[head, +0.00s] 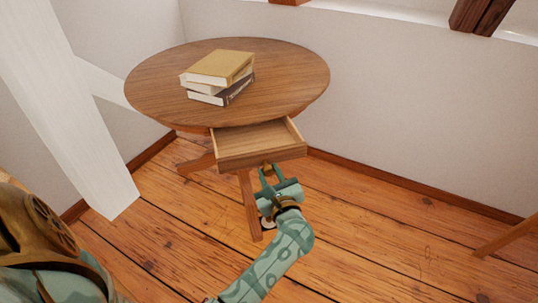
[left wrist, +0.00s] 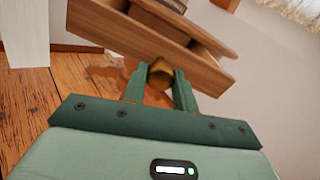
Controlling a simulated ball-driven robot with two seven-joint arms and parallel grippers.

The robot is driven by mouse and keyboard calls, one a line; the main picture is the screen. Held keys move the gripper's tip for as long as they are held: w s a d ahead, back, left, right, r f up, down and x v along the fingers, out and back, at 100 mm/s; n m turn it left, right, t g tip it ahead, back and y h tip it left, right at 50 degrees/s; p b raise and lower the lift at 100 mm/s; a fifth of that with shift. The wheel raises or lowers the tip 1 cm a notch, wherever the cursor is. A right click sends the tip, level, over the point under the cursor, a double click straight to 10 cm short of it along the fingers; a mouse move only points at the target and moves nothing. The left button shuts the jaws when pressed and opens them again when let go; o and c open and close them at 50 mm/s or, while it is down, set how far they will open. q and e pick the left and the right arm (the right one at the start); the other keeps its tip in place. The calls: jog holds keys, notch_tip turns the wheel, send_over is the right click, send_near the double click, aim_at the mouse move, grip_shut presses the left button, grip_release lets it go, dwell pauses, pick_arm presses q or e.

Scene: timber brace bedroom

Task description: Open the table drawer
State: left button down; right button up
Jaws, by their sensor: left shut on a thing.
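The round wooden table (head: 290,75) stands against the wall in the head view. Its drawer (head: 260,146) is pulled partly out toward me below the tabletop, and its empty inside shows. My left gripper (head: 267,169) is at the drawer's front, just under its lower edge in the head view. The knob is mostly hidden in the head view. My right gripper is not in view.
Several stacked books (head: 218,72) lie on the tabletop. A white slanted post (head: 65,105) stands at the left. A wooden leg (head: 508,237) shows at the right edge. The plank floor (head: 390,235) is clear in front and to the right.

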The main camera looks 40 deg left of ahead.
pick_arm(q)
jog(key=shift+v, duration=1.05)
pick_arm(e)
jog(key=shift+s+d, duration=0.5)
pick_arm(q)
jog(key=c, duration=1.1)
grip_release()
